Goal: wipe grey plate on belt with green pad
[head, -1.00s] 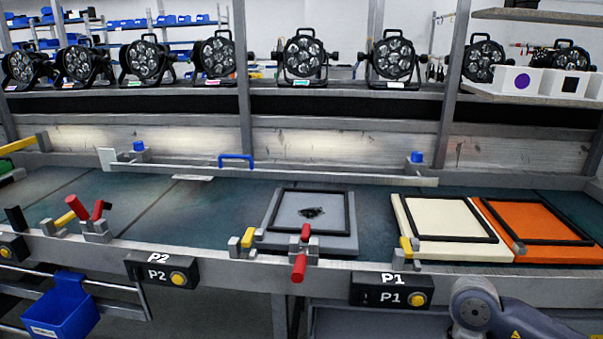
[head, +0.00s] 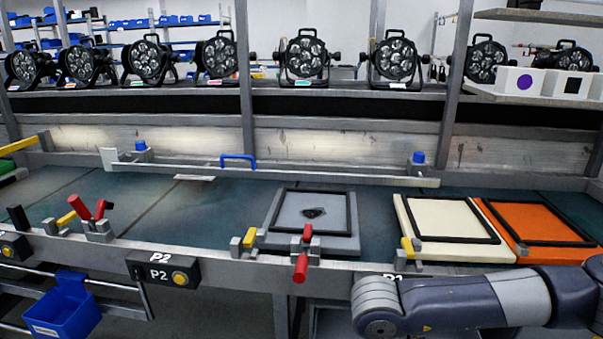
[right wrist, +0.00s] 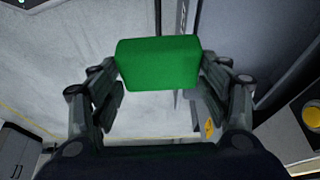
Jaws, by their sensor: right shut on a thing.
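The grey plate (head: 336,240) lies on the belt (head: 225,220), left of the cream plate. It has a black square frame on it and a dark smudge (head: 313,212) in the middle. The green pad (right wrist: 158,63) shows in the right wrist view, between the fingertips of my right gripper (right wrist: 158,75), which is shut on it. In the head view my right arm comes in at the lower right, in front of the belt's near rail; its gripper and the pad are not visible there. My left gripper is in neither view.
A cream plate (head: 408,221) and an orange plate (head: 524,252) lie to the right. A red-handled clamp (head: 301,268) and a yellow stop (head: 249,238) stand at the near rail by the grey plate. A rail with a blue handle (head: 237,158) runs behind.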

